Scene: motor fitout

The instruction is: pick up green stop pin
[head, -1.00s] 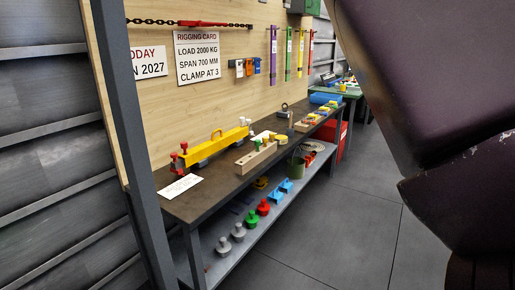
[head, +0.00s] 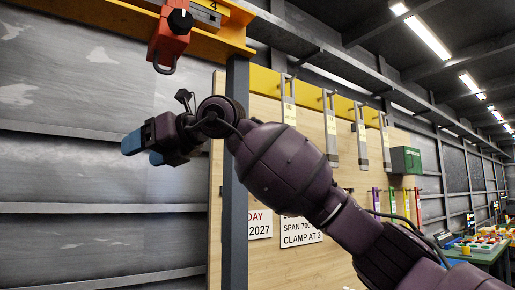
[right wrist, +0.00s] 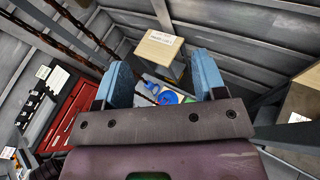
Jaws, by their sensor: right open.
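I cannot make out the green stop pin for certain in the current views. My left gripper is not in view.
A yellow beam (head: 105,22) carrying a red clamp (head: 168,42) hangs above my right gripper. A dark post (head: 236,190) stands just right of it. In the right wrist view a red cabinet (right wrist: 75,112) is at the left and a wooden-topped stand (right wrist: 158,50) beyond the fingers.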

